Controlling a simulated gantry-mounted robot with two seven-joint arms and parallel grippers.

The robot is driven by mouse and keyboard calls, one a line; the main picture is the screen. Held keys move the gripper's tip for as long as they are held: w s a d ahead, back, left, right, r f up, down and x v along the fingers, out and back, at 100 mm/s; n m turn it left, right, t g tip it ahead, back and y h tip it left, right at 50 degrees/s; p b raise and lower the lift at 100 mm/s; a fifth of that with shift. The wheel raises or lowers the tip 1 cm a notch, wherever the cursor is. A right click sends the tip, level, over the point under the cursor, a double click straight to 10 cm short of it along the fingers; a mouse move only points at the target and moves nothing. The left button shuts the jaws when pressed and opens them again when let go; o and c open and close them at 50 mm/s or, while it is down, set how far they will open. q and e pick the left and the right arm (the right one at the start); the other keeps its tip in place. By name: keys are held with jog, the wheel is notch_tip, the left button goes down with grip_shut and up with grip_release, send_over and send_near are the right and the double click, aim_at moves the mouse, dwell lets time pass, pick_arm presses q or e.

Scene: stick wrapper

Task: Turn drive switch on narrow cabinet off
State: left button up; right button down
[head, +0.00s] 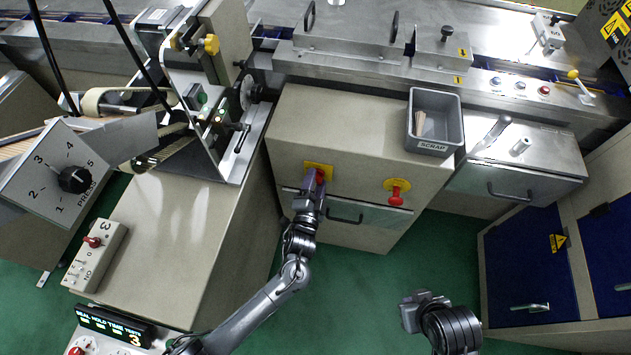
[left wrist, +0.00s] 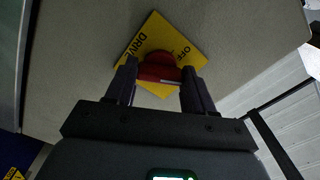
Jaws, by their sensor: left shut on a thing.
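The drive switch is a red knob (left wrist: 160,68) on a yellow plate (left wrist: 153,38) marked DRIVE and OFF in the left wrist view. In the head view its yellow plate (head: 318,167) is on the front of the beige cabinet (head: 345,128). My left gripper (head: 312,182) is at this switch, and in the left wrist view its two dark fingers (left wrist: 158,86) are shut on the red knob from both sides. The fingers partly cover the plate, and any ON marking is hidden. My right gripper (head: 412,312) hangs over the green floor, away from the cabinet; its fingers are unclear.
A second red switch (head: 396,193) on a yellow plate is to the right on the same cabinet front. A grey SCRAP bin (head: 434,122) stands on top. A pressure dial box (head: 72,180) is at the left. Blue-doored cabinets (head: 535,262) stand at the right. Green floor lies between.

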pick_arm(q)
jog(key=n, duration=0.3)
jog(key=shift+n, duration=0.4)
jog(key=n, duration=0.3)
jog(key=shift+n, duration=0.3)
jog(key=n+p, duration=0.1)
jog(key=n, duration=0.3)
jog(key=shift+n, duration=0.3)
jog(key=o, duration=1)
jog(key=shift+o, duration=0.2)
jog(key=shift+s, duration=0.15)
jog(key=shift+s+a, duration=0.1)
jog(key=shift+s, duration=0.2)
jog(key=p+v, duration=0.2)
jog(key=v, duration=0.8)
jog(key=shift+p, duration=0.35)
